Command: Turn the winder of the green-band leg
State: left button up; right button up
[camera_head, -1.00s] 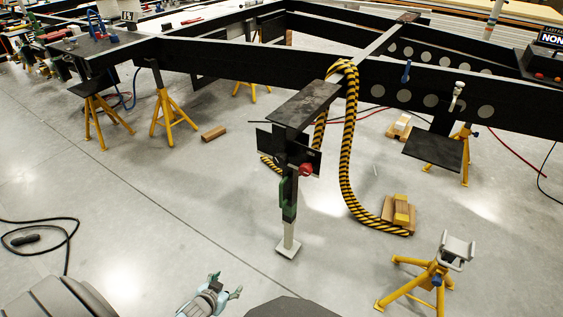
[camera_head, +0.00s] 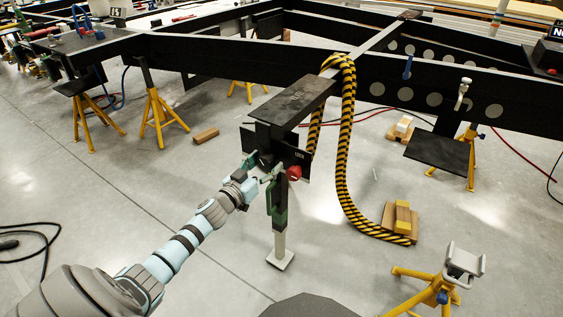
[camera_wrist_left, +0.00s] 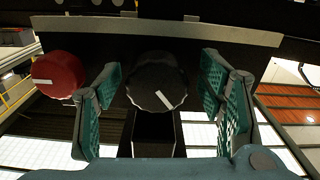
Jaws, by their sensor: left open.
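The leg with the green band (camera_head: 279,205) stands upright on a pale square foot under the black bracket plate. My left gripper (camera_head: 259,167) is at the leg's head, left of the red knob (camera_head: 294,172). In the left wrist view, its fingers are open on either side of a black round knob (camera_wrist_left: 157,82) with a white mark. Gaps show between the fingers and this knob. The red knob, also with a white mark, is left of the fingers there (camera_wrist_left: 58,75). In the head view my gripper hides the black knob. My right gripper is not in view.
The black bracket plate (camera_head: 297,101) overhangs the leg. A yellow-black striped hose (camera_head: 345,150) hangs right of it, down to a wooden block (camera_head: 402,217). A yellow stand (camera_head: 430,285) is at the lower right. Open floor lies left of the leg.

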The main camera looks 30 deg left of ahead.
pick_arm(q)
jog(key=shift+w, duration=0.2)
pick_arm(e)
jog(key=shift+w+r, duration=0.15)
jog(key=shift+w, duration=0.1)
pick_arm(q)
jog(key=shift+w+d, duration=0.1)
jog(key=c, duration=1.2)
jog(key=shift+m, duration=0.4)
jog(key=m, duration=0.3)
jog(key=shift+m, duration=0.3)
jog(key=m, duration=0.7)
jog(key=shift+m+b, duration=0.35)
jog(key=shift+m, duration=0.85)
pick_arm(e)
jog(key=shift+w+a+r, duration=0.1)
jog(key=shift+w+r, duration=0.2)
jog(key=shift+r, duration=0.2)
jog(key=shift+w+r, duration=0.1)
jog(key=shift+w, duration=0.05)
